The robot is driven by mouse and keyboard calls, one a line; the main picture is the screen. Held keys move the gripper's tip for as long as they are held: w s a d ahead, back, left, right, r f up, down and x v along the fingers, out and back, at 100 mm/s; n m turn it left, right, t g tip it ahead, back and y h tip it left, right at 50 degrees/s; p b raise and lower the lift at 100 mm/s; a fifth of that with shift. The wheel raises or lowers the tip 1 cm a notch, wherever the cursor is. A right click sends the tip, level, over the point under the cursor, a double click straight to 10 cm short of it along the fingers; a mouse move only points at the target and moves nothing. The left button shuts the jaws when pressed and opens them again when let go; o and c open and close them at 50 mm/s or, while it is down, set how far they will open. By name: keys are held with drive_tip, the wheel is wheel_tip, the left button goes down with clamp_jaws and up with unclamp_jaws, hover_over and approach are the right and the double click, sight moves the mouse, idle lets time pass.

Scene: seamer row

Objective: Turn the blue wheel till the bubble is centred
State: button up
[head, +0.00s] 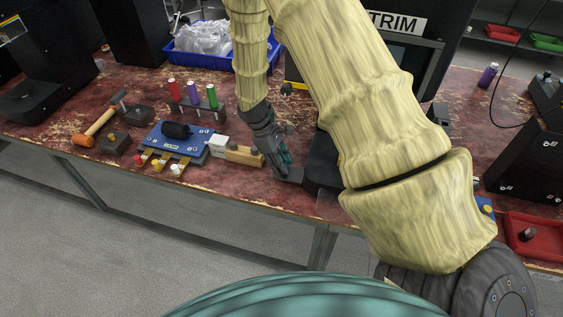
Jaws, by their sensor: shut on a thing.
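My gripper (281,168) points down at the front edge of the bench, left of the thick arm links. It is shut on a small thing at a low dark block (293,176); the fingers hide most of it. A wooden block (243,155) and a white cube (218,146) lie just left of the gripper.
A blue plate (190,150) with a black handle lies to the left. A blue crate (215,62) is behind. A red tray (540,237) is at the right.

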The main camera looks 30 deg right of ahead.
drive_tip(key=shift+w+d+r+m+y+p, duration=0.15)
drive_tip(key=shift+m+y+p, duration=0.15)
drive_tip(key=shift+m+p, duration=0.45)
drive_tip(key=shift+m+g+y, duration=0.3)
drive_tip(key=shift+m, duration=0.75)
drive_tip(key=o, duration=1)
drive_tip(key=v, duration=1.1)
drive_tip(key=shift+w+r, duration=0.25)
drive_tip(key=shift+r, duration=0.1)
drive_tip(key=shift+f, duration=0.1)
